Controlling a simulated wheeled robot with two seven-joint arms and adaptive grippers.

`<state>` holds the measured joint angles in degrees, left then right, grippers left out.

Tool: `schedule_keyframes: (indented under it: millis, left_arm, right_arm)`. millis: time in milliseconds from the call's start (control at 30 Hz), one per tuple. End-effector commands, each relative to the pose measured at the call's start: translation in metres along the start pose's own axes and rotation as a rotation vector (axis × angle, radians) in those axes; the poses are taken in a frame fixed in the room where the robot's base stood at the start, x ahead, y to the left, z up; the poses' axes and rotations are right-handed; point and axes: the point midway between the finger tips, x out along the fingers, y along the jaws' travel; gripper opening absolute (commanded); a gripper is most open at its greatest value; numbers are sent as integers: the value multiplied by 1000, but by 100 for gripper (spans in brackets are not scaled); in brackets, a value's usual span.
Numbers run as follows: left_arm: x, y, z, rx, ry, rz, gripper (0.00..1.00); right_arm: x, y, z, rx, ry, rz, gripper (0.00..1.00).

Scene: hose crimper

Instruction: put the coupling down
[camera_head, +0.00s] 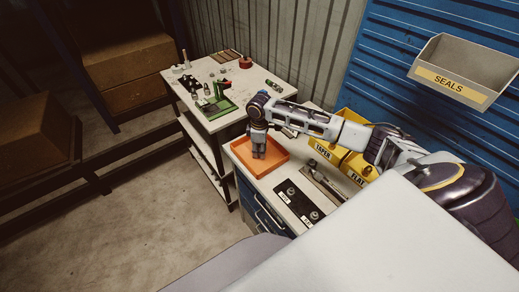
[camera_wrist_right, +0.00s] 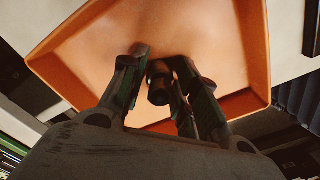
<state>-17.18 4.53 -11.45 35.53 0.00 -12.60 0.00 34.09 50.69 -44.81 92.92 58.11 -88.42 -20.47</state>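The coupling (camera_wrist_right: 158,92) is a small dark metal cylinder between the fingers of my right gripper (camera_wrist_right: 161,66). The fingers look closed against its two sides. In the head view my right gripper (camera_head: 258,154) points down into the orange tray (camera_head: 276,162), and the coupling is hidden there. In the right wrist view the tray (camera_wrist_right: 215,35) fills the background behind the fingers. Whether the coupling touches the tray floor is hard to tell. My left gripper is not in view.
Yellow bins (camera_head: 352,162) labelled TAPER and FLAT stand right of the tray. A black plate (camera_head: 297,203) with small fittings lies in front. A second cart (camera_head: 216,72) with a green tool (camera_head: 218,103) stands behind. A SEALS bin (camera_head: 460,75) hangs on the blue wall.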

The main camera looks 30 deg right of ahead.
Motion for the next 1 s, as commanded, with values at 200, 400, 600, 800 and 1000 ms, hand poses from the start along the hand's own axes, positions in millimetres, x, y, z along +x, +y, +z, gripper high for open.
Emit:
schedule_keyframes:
  millis: [200,400,600,800,1000]
  left_arm:
    - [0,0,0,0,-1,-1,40]
    - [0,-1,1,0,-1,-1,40]
    - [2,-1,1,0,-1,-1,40]
    - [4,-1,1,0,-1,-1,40]
    - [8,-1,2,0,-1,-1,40]
  right_arm:
    - [0,0,0,0,0,0,46]
    - [0,0,0,0,0,0,46]
    - [-7,0,0,0,2,1,46]
    - [-27,1,0,1,2,3,46]
    - [-56,1,-1,1,3,3,46]
